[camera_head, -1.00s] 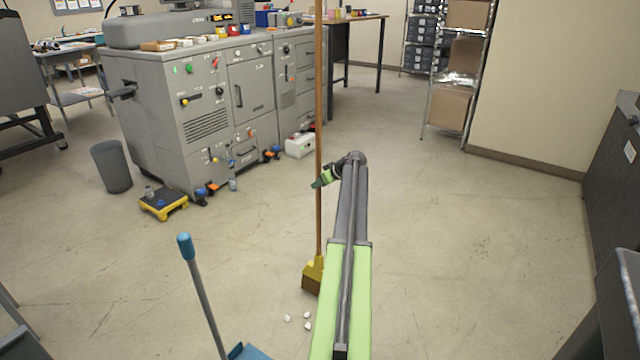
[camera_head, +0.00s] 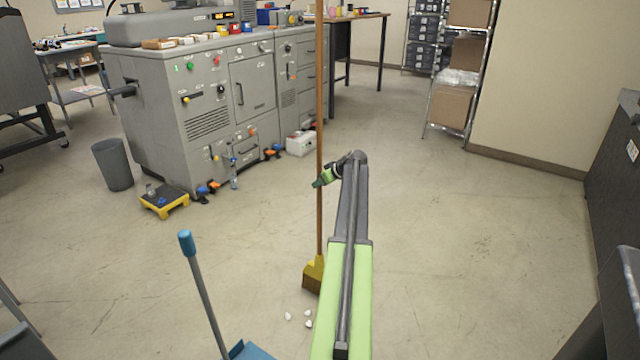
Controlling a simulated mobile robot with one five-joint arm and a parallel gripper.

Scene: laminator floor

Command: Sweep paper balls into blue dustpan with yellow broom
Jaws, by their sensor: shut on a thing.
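The yellow broom (camera_head: 314,270) stands nearly upright with its bristles at the floor and its long brown handle rising past the top of the view. My gripper (camera_head: 320,182) is shut on the broom's handle, partway up. Several white paper balls (camera_head: 308,323) lie on the floor in front of the broom head. The blue dustpan (camera_head: 250,352) is at the bottom edge, left of the balls, and only part of its pan shows. Its grey handle with a blue grip (camera_head: 187,243) leans up to the left.
A large grey machine (camera_head: 210,110) stands at the back left. A grey bin (camera_head: 112,165) and a yellow-and-black step (camera_head: 164,201) are on the floor by it. A metal shelf (camera_head: 457,70) with boxes stands at the back. The floor right of my arm is open.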

